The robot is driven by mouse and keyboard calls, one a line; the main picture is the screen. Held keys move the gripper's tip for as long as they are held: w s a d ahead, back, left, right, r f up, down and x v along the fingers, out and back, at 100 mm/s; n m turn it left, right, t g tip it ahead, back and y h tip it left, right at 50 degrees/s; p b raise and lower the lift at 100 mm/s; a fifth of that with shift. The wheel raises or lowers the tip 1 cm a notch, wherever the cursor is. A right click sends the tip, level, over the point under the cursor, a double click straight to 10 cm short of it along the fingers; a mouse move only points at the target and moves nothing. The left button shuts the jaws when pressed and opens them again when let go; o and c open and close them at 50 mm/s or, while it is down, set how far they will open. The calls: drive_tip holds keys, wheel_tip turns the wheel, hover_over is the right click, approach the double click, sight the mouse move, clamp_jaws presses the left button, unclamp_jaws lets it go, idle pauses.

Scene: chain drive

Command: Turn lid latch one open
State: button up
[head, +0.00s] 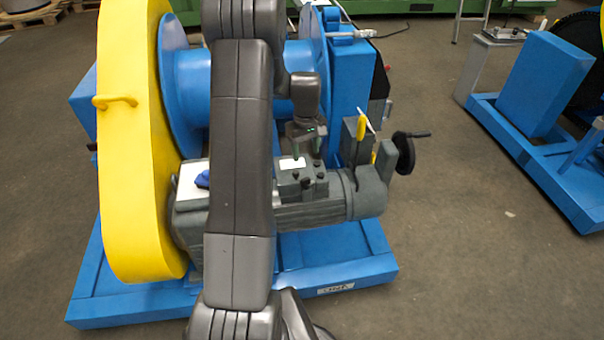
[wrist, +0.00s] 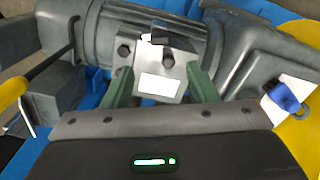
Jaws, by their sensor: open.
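The motor terminal box (head: 290,185) sits on top of the grey motor, with a lid (wrist: 145,65) bearing a white label (wrist: 160,86). Dark latch knobs show on the lid: one at the left (wrist: 125,51) and one near the middle (wrist: 168,59) in the wrist view. I cannot tell which is latch one. My gripper (head: 306,145) hangs just above the box. In the wrist view its green fingers (wrist: 162,88) are spread to either side of the label and hold nothing.
A yellow guard (head: 130,150) and a blue drum (head: 190,90) stand left and behind. A black handwheel (head: 405,152) and a yellow tag (head: 361,129) are at the right. A blue knob (wrist: 284,97) sits on a white plate. Open floor lies right of the blue base (head: 340,270).

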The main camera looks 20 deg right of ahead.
sight(306, 179)
wheel_tip(306, 179, down, 12)
drive_tip(key=shift+f+b, duration=0.1)
drive_tip(key=shift+b, duration=0.2)
